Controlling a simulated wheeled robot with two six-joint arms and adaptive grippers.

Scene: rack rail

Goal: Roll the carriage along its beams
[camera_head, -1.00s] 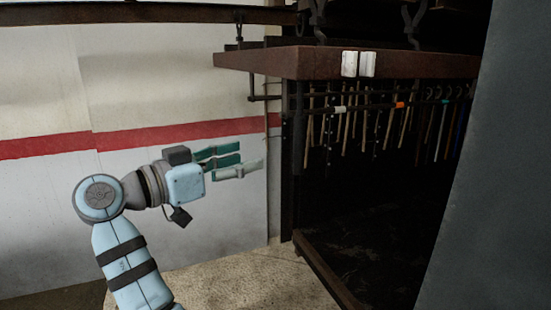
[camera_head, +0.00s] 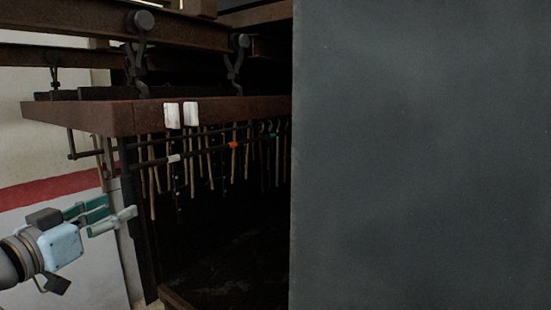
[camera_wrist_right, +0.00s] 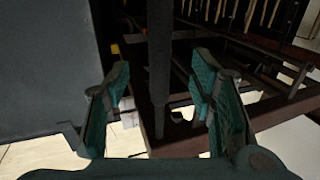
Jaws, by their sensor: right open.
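The carriage (camera_head: 80,116), a rust-brown slab with two white blocks (camera_head: 181,115) on its edge, hangs by dark hooks from rollers (camera_head: 140,21) on rusty beams (camera_head: 75,22). Several wooden-handled tools hang below it. My right gripper (camera_head: 121,208) is in the head view's lower left, below the carriage's left end. Its green fingers are open and look empty. In the right wrist view, a dark upright bar (camera_wrist_right: 160,55) shows between the open fingers (camera_wrist_right: 160,85); I cannot tell whether it is within their reach. My left gripper is not in view.
A large grey panel (camera_head: 420,155) hides the right half of the head view. A dark post (camera_head: 137,225) stands just right of the gripper. A white wall with a red stripe (camera_head: 50,188) lies behind on the left.

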